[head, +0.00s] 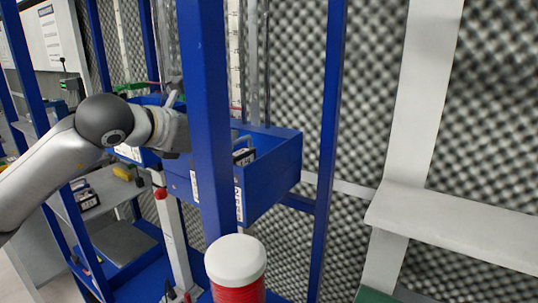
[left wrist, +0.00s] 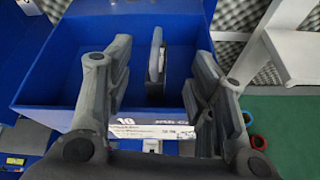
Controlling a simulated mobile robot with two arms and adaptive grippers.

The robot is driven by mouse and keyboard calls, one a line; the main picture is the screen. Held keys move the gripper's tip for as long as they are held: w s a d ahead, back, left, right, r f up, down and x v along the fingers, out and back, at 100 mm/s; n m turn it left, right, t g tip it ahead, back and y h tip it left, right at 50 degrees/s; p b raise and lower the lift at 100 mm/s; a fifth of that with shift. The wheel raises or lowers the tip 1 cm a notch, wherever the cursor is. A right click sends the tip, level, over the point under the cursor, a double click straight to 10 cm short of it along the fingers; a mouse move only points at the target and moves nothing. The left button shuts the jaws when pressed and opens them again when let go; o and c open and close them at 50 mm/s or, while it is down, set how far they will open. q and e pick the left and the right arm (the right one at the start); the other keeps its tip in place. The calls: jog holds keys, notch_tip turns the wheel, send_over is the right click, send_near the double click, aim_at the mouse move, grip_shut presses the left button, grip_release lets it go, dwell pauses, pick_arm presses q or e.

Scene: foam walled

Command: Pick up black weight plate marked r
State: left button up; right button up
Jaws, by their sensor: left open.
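A black, thin upright object (left wrist: 156,56), which looks like the weight plate, stands on edge in a blue bin (left wrist: 60,75) in the left wrist view. I cannot read a letter r on it. My left gripper (left wrist: 150,80) is open, its two fingers on either side of the object with gaps, not touching it. In the head view the blue bin (head: 275,170) sits on a blue rack, and a dark item (head: 243,156) shows inside it. My left gripper (head: 182,135) is at the bin's left, partly hidden behind a blue post. My right gripper is not in view.
The blue post (head: 207,110) stands right in front of the left gripper and bin. A red jar with a white lid (head: 236,260) is in the foreground. A white ledge (head: 455,225) is at right. A label strip (left wrist: 150,130) runs along the bin's front.

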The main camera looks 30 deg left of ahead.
aim_at(239, 141)
pick_arm(q)
jog(key=shift+a+r, duration=0.1)
jog(key=shift+a, duration=0.05)
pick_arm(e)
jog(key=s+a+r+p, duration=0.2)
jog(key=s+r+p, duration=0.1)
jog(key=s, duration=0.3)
pick_arm(q)
jog(key=p+x, duration=0.1)
jog(key=x, duration=0.5)
jog(key=shift+s, duration=0.1)
jog(key=p+x, duration=0.2)
jog(key=x, duration=0.1)
jog(key=shift+f, duration=0.4)
jog(key=shift+w+d+f+p, duration=0.15)
jog(key=shift+w+d+p, duration=0.05)
jog(key=shift+w+p, duration=0.1)
jog(key=shift+f, duration=0.1)
jog(key=shift+s, duration=0.1)
jog(key=shift+c, duration=1)
grip_shut()
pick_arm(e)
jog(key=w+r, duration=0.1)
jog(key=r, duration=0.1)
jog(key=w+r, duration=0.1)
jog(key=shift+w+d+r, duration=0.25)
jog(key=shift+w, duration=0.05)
